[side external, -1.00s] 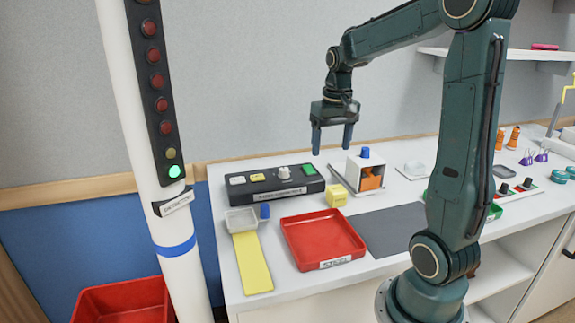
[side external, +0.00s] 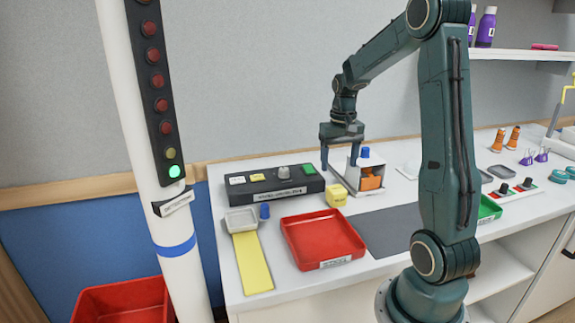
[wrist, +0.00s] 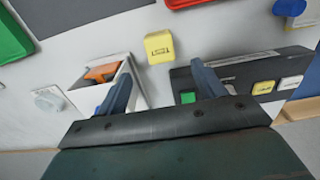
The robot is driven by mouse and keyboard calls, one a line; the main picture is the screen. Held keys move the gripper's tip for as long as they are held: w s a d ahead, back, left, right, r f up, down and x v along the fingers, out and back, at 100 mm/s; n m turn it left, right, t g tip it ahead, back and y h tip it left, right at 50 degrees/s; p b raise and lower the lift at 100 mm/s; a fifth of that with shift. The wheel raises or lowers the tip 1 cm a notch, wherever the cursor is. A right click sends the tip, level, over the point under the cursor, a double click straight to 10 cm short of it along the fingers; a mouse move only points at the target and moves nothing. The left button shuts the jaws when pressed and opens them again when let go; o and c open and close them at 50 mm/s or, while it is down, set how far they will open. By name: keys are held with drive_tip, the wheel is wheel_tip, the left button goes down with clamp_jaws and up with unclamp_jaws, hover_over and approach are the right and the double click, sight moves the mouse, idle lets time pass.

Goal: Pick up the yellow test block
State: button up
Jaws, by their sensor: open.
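The yellow test block (side external: 337,195) sits on the white bench, between the black control box and the small white housing, behind the red tray. In the wrist view the yellow block (wrist: 159,47) lies ahead of the fingertips, roughly between their lines, with dark lettering on its face. My gripper (side external: 339,168) is open and empty, with its fingers pointing down above and behind the block. In the wrist view my gripper (wrist: 161,78) shows both fingers spread, apart from the block.
The white housing (side external: 353,171) with an orange part and blue knob stands close right of the block. The black control box (side external: 272,187) is close left. The red tray (side external: 322,240) lies in front, beside a dark mat (side external: 391,229) and a yellow strip (side external: 252,263).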

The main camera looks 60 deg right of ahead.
hover_over(337, 189)
drive_tip(key=shift+d+f, duration=0.1)
drive_tip(key=shift+f, duration=2.05)
drive_tip(key=shift+f, duration=0.1)
drive_tip(key=shift+f, duration=2.5)
drive_tip(key=c, duration=1.1)
